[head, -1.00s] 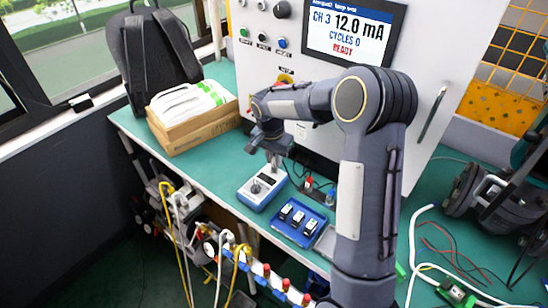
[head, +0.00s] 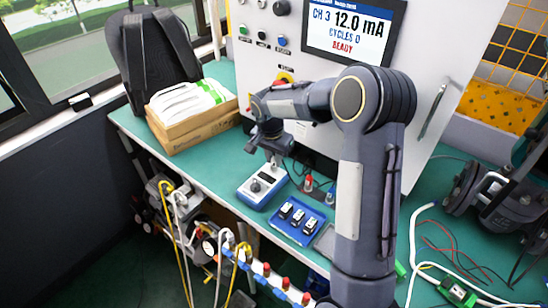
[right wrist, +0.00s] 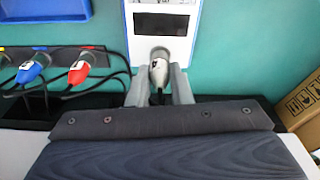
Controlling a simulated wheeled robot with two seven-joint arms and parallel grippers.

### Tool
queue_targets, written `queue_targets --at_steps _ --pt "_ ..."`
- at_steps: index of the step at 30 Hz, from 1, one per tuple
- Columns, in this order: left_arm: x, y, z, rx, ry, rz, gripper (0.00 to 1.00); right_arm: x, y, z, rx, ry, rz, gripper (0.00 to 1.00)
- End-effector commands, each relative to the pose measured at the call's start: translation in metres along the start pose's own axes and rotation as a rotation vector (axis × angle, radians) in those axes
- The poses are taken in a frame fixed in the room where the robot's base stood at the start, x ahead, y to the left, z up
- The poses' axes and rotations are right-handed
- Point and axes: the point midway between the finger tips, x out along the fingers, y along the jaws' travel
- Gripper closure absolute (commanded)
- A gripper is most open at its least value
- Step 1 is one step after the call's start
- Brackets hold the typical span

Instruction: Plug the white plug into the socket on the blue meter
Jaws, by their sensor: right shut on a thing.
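The blue meter (head: 262,187) with a white face lies on the green bench, below the cabinet, in the head view. In the right wrist view its edge (right wrist: 161,48) is at the top centre. My right gripper (right wrist: 160,96) is shut on the white plug (right wrist: 158,72), which has a dark cable end. The plug's front points at the meter's near edge, at a dark round opening. I cannot tell whether it is seated in the socket. My left gripper is not in view.
A blue tray (head: 297,222) with several small black-and-white blocks lies right of the meter. A red plug (right wrist: 79,72) and a blue plug (right wrist: 28,71) stand in a dark strip beside the gripper. A cardboard box (head: 195,128) is on the left; the cabinet (head: 285,62) stands behind.

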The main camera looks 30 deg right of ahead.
Motion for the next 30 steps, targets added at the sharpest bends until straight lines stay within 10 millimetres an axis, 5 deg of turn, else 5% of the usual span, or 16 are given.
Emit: queue_targets --at_steps 9,10,15,21,24,30 --pt "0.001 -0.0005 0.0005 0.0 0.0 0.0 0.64 0.0028 0.0011 0.0019 -0.001 -0.005 0.006 1.0" --pt "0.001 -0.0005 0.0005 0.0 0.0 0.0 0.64 0.0029 0.0012 0.0019 -0.001 -0.005 0.006 0.78" --pt "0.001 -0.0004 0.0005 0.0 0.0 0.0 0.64 0.0023 0.0009 0.0013 -0.001 -0.004 0.004 0.56" --pt "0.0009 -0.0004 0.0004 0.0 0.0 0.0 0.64 0.0018 0.0006 0.0009 -0.001 -0.002 0.003 0.55" --pt "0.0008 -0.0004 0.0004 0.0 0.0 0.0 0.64 0.0016 0.0005 0.0008 -0.001 -0.002 0.003 0.42" --pt "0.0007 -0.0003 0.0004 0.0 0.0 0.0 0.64 0.0013 0.0004 0.0006 0.0 -0.002 0.002 0.42"
